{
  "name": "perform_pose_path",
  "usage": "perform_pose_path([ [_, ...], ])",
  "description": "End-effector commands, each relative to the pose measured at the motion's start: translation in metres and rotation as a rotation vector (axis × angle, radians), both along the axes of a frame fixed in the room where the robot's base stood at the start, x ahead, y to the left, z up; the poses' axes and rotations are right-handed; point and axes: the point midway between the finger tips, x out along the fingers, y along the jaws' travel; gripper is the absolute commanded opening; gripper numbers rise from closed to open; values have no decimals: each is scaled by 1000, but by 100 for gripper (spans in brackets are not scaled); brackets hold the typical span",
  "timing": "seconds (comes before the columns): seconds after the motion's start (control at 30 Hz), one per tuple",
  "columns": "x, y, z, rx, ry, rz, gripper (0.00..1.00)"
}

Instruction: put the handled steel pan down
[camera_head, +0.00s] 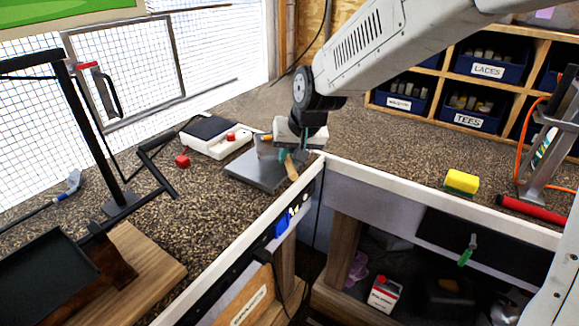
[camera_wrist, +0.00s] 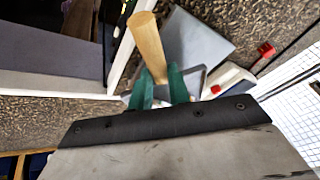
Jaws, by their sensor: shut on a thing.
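The handled steel pan (camera_head: 258,172) is a grey, flat metal piece with a light wooden handle (camera_head: 291,168). It is over the bench corner, close to the white front edge; I cannot tell whether it touches the bench. My gripper (camera_head: 287,156) is above it with its green fingers shut on the handle. In the wrist view the wooden handle (camera_wrist: 149,45) sticks out past the green fingers of my gripper (camera_wrist: 160,88), and the grey pan (camera_wrist: 205,42) lies behind it. My gripper hides part of the pan.
A white device with a dark top (camera_head: 210,130) and a red block (camera_head: 182,161) are left of the pan. A black stand (camera_head: 115,150) is farther left. A yellow sponge (camera_head: 462,181) and a red roll (camera_head: 532,209) lie on the right bench.

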Motion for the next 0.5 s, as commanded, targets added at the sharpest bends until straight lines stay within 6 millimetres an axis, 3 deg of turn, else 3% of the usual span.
perform_pose_path([
  [0.2, -2, 0, -30, -2, 5, 1, 0],
  [0.5, -2, 0, -33, 0, 1, 0, 0],
])
